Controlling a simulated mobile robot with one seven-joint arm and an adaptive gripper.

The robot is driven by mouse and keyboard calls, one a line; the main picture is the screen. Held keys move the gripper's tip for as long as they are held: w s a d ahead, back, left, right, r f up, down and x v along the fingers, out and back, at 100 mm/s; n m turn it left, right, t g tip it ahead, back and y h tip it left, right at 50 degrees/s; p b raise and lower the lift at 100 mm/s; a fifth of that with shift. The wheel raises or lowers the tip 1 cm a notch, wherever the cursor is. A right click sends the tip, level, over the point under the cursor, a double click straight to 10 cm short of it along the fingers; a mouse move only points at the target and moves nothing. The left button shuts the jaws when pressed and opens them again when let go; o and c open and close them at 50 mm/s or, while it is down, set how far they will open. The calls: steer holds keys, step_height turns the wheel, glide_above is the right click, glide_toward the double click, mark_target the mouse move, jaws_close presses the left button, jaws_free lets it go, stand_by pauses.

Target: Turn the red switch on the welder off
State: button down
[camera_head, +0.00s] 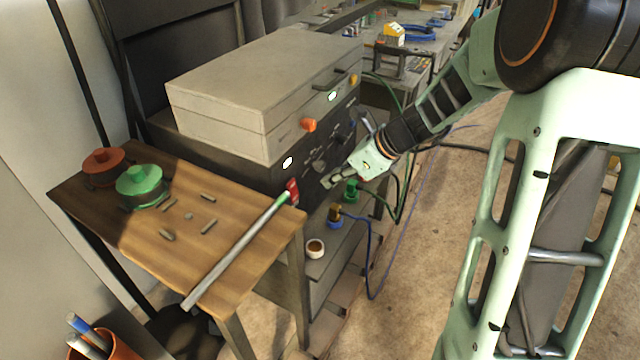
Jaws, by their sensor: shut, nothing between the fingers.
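The welder is a dark box with a light grey upper case (255,85). A red switch (292,190) shows low at the left end of its dark front panel, close to the far end of a rod. I cannot tell its on or off position at this size. My gripper (328,182) is shut and empty. It is in front of the panel, a little to the right of the red switch and apart from it in the picture. I cannot tell whether its tips touch the panel.
A wooden table (130,225) stands left of the welder, bearing a red spool (103,166), a green spool (141,186), several small pegs and a long grey rod (235,250). A green connector (351,190) and cables hang below my gripper. Open floor (410,270) lies right.

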steer(key=shift+v, duration=0.8)
steer(key=shift+w+r+p, duration=0.15)
steer(key=shift+r+p, duration=0.1)
steer(key=shift+p, duration=1)
steer(key=shift+d+p, duration=0.1)
steer(key=shift+p, duration=0.6)
steer(key=f+p, duration=0.1)
steer(key=h+p, duration=0.1)
steer(key=p, duration=0.1)
steer(key=shift+w+d+f+g, duration=0.1)
steer(key=shift+d+f+g, duration=0.15)
steer(key=shift+f+g, duration=0.1)
